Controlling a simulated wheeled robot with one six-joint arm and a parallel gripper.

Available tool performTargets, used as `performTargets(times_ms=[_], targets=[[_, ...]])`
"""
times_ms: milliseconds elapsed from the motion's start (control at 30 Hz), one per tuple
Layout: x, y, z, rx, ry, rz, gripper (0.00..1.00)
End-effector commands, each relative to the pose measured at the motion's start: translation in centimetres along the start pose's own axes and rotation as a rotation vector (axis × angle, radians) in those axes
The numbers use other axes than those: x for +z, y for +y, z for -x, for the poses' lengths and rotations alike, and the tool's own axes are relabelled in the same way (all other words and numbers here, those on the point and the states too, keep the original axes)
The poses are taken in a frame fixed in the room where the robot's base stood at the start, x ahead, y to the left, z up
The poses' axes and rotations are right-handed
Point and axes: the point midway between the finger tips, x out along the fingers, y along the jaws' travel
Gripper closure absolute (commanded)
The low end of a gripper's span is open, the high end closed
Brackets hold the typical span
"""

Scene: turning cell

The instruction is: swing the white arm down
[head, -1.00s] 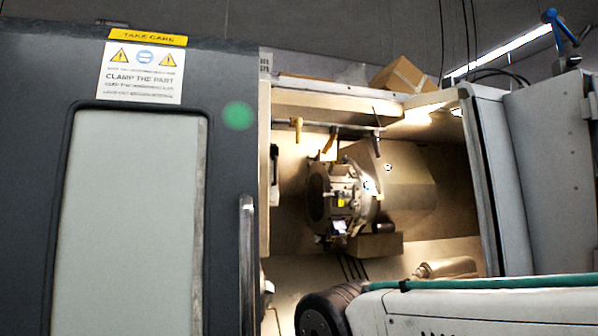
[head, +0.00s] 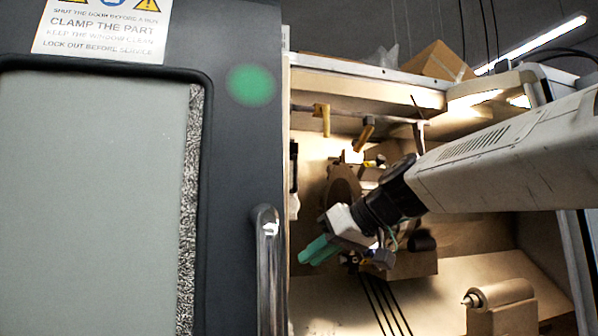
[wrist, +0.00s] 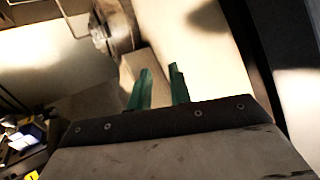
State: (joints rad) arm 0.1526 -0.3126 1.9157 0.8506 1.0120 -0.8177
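I cannot clearly pick out a white arm in either view. My gripper (head: 320,250) has green fingers and reaches inside the open machine, just right of the door handle in the head view. In the wrist view, the fingers (wrist: 159,85) stand apart with nothing between them. A round metal part (wrist: 118,25) lies beyond them at the top, with a thin bent rod (wrist: 70,18) to its left. The tool turret (head: 343,185) is partly hidden behind my wrist in the head view.
The grey door (head: 232,190) with its metal handle (head: 268,270) fills the left. Yellowish holders (head: 321,119) hang from a rail above. A cylindrical part (head: 500,293) sits at lower right. A cardboard box (head: 433,62) rests on top of the machine.

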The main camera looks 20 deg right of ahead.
Motion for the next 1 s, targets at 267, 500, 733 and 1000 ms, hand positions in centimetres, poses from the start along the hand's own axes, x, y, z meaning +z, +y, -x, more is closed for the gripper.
performTargets(times_ms=[267, 500, 733, 1000], targets=[[-20.0, 6.8, 3.1, 0.007, 0.509, 0.226, 0.80], [-24.5, 8.6, 4.1, 0.038, 0.632, 0.282, 0.80], [-26.5, 8.3, 1.2, 0.035, 0.632, 0.283, 0.80], [-28.4, 8.1, -1.3, 0.036, 0.632, 0.282, 0.80]])
